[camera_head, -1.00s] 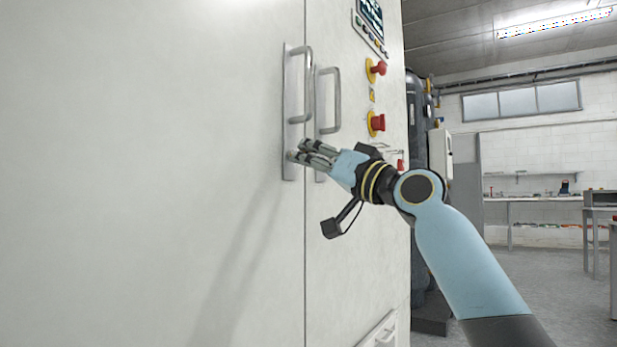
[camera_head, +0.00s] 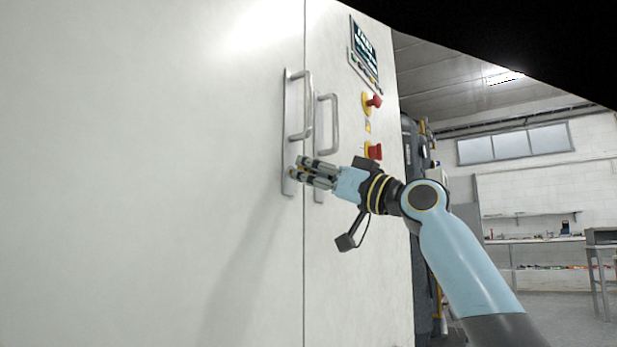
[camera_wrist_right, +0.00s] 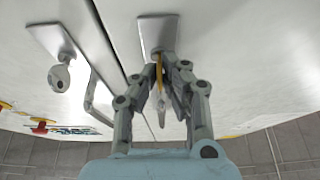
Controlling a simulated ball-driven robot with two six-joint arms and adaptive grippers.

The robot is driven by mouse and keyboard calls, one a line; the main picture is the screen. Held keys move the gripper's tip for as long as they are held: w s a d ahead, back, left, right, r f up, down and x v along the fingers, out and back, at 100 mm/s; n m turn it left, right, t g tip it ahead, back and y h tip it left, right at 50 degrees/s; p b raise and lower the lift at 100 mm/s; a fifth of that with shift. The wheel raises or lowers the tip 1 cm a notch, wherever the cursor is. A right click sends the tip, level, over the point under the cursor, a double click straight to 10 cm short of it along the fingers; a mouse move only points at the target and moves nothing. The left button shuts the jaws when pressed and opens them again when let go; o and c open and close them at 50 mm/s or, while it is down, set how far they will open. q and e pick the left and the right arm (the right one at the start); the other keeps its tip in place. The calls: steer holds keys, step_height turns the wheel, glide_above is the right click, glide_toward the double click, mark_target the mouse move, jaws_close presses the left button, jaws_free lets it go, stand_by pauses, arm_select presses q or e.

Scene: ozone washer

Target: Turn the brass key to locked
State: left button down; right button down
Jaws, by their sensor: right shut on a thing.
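My right gripper (camera_head: 302,172) is at the lower end of the left door's handle plate (camera_head: 288,184). In the right wrist view, my right gripper (camera_wrist_right: 163,72) is shut on a narrow yellow-brass piece, the brass key (camera_wrist_right: 159,72), in front of the metal plate (camera_wrist_right: 152,35). The fingers cover much of the key, so I cannot tell its turn angle. In the head view the fingers hide the key. My left gripper is not in view.
A second handle (camera_head: 334,122) stands on the right door, beside the door seam. Red knobs on yellow bases, an upper one (camera_head: 374,102) and a lower one (camera_head: 374,151), and a display panel (camera_head: 364,50) are further right. A black shape blocks the upper right corner.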

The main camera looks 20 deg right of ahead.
steer(key=shift+f, duration=0.1)
steer(key=c, duration=1.5)
jaws_free()
steer(key=v, duration=1.2)
